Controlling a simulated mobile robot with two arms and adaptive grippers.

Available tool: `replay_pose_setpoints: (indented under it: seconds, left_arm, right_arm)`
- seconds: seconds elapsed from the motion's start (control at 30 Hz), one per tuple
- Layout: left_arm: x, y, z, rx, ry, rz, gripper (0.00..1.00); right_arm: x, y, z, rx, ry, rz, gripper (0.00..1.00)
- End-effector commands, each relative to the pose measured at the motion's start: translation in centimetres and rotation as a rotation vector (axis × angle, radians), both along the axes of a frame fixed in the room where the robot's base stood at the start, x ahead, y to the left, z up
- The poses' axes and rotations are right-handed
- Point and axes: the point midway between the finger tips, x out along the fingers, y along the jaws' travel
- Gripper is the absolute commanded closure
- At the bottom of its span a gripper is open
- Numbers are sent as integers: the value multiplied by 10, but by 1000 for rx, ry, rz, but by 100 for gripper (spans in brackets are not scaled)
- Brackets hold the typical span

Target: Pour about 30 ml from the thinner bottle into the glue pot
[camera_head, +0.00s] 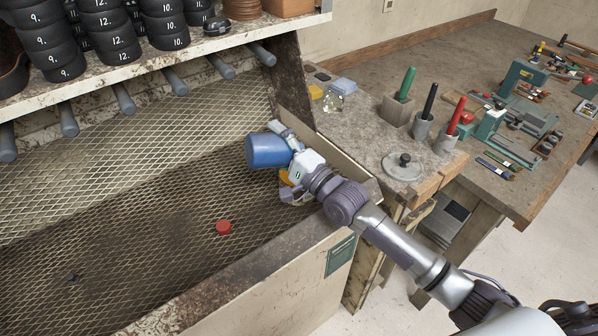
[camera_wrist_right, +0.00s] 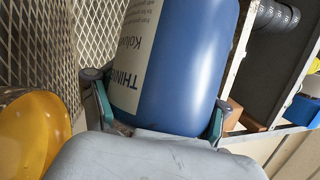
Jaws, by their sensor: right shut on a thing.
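The thinner bottle (camera_head: 266,150) is blue with a pale label. In the head view it is tilted well over, almost on its side, above the mesh bed. In the right wrist view the bottle (camera_wrist_right: 180,65) fills the middle, its label lettering upside down. My right gripper (camera_head: 291,147) is shut around it, with a finger on each side in the wrist view (camera_wrist_right: 160,115). The bottle's mouth is hidden. An amber-filled vessel, perhaps the glue pot (camera_wrist_right: 28,140), is at the left of the wrist view; it is mostly hidden behind my gripper in the head view. My left gripper is out of view.
A red cap (camera_head: 223,227) lies on the mesh (camera_head: 120,215). A grey knobbed lid (camera_head: 403,168) lies on the side bench, near cups holding green, black and red-handled tools (camera_head: 405,90). The left mesh is mostly clear.

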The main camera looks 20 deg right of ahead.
Motion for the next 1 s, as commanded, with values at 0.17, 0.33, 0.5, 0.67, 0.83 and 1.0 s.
replay_pose_setpoints:
  seconds: [0.17, 0.33, 0.5, 0.67, 0.83, 1.0]
  left_arm:
    - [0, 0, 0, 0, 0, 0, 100]
    - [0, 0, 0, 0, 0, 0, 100]
    - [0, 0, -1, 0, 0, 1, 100]
    - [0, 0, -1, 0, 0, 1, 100]
    - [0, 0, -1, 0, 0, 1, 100]
    - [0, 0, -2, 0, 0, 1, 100]
  right_arm:
    - [2, 4, 1, 1, -2, 1, 65]
    - [2, 5, 1, 3, -2, 0, 65]
    - [4, 9, 1, 8, -2, 0, 65]
    - [4, 12, 1, 14, -1, 1, 65]
    - [5, 14, 2, 18, -1, 0, 65]
    - [4, 19, 2, 26, 0, 0, 65]
